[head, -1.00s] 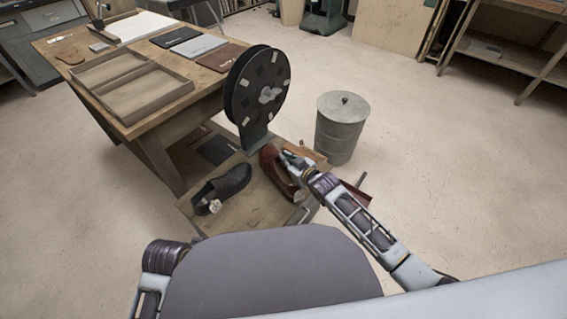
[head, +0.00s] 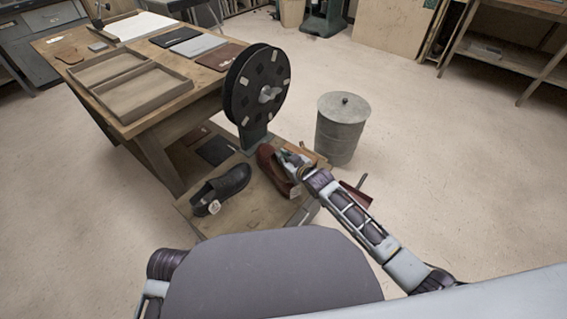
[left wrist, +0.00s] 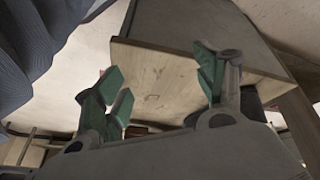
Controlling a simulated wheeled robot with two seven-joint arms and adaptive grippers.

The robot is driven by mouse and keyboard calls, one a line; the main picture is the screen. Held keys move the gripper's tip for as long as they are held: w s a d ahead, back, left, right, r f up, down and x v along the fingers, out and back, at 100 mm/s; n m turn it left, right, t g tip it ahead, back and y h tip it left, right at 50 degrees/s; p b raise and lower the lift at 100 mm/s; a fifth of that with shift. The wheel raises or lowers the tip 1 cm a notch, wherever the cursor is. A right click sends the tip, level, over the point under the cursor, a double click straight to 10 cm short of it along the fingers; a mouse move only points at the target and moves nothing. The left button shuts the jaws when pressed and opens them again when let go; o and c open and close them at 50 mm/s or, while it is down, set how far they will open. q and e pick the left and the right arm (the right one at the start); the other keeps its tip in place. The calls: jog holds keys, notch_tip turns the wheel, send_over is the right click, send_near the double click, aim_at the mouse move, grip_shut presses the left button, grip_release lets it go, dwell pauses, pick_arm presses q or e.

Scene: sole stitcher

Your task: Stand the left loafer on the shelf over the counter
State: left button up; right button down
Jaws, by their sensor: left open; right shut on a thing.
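A dark red shoe (head: 270,166) is at the right side of a low wooden bench, upright, toe toward the black wheel. My right gripper (head: 288,160) is shut on it, at its upper right side; the fingertips are small and partly hidden. Whether the shoe touches the bench is unclear. A black shoe (head: 225,187) with a white tag stands on the bench to the left. I cannot tell which foot each shoe is for. My left gripper (left wrist: 160,88) is open, with nothing between its fingers, in the left wrist view; the head view does not show it. I cannot identify the shelf over the counter.
The low bench (head: 240,218) carries a large black wheel (head: 257,92) on a green stand. A lidded metal bin (head: 341,128) stands behind to the right. A table (head: 150,122) with trays is at left. A shelved bench (head: 510,58) is far right. Open floor lies between.

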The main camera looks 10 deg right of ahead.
jog(key=shift+f+b, duration=0.45)
jog(key=shift+f, duration=0.6)
pick_arm(q)
jog(key=f, duration=0.2)
jog(key=shift+w+d+f, duration=0.15)
jog(key=shift+d+f, duration=0.15)
jog(key=shift+d, duration=0.1)
pick_arm(e)
jog(key=c, duration=1.5)
grip_release()
jog(key=shift+f, duration=0.1)
jog(key=shift+s, duration=0.1)
